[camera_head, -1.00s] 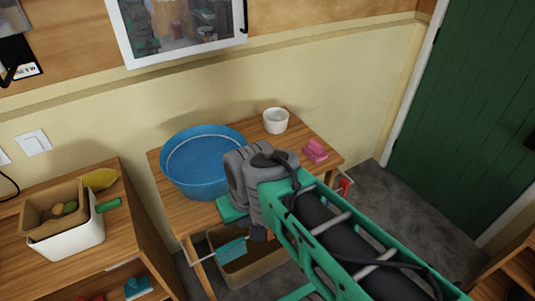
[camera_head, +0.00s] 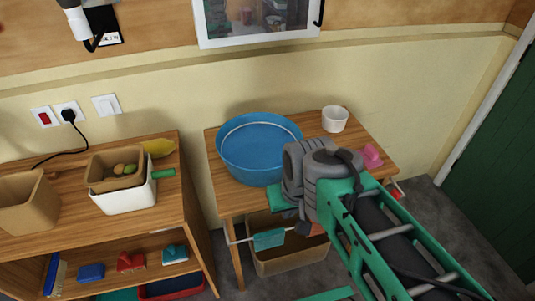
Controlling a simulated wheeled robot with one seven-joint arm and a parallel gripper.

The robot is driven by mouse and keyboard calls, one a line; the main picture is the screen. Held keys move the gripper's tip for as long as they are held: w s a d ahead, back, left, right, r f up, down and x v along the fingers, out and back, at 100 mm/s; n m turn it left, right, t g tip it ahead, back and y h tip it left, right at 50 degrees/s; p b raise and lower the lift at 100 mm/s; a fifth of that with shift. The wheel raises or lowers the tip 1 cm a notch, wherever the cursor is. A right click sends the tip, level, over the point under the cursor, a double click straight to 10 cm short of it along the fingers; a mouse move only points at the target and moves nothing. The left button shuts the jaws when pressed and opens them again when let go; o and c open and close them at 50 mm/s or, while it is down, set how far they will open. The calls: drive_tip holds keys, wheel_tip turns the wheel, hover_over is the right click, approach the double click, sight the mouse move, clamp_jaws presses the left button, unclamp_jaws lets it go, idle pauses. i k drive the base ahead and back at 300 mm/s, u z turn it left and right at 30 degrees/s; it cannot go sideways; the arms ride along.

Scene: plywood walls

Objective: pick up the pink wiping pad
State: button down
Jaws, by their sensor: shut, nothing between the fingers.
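The pink wiping pad (camera_head: 372,156) lies near the right end of the small wooden table (camera_head: 226,190). It is small, and its lower left part is hidden by my arm. My gripper (camera_head: 303,228) hangs below the grey wrist joint, in front of the table's front edge and to the left of the pad. The fingers are small, dark and partly hidden by my wrist. They are shut and hold nothing. The pad and my gripper are apart.
A blue basin (camera_head: 255,165) and a white cup (camera_head: 335,119) stand on the table. A teal cloth (camera_head: 269,240) hangs on the front rail above a brown bin (camera_head: 290,262). A shelf unit (camera_head: 180,215) with boxes stands left. A green door (camera_head: 500,180) is right.

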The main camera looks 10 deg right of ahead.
sight(369, 155)
drive_tip(key=u, duration=3.25)
drive_tip(key=k, duration=1.75)
drive_tip(key=z, duration=1.6)
drive_tip(key=i, duration=0.5)
drive_tip(key=u, duration=0.05)
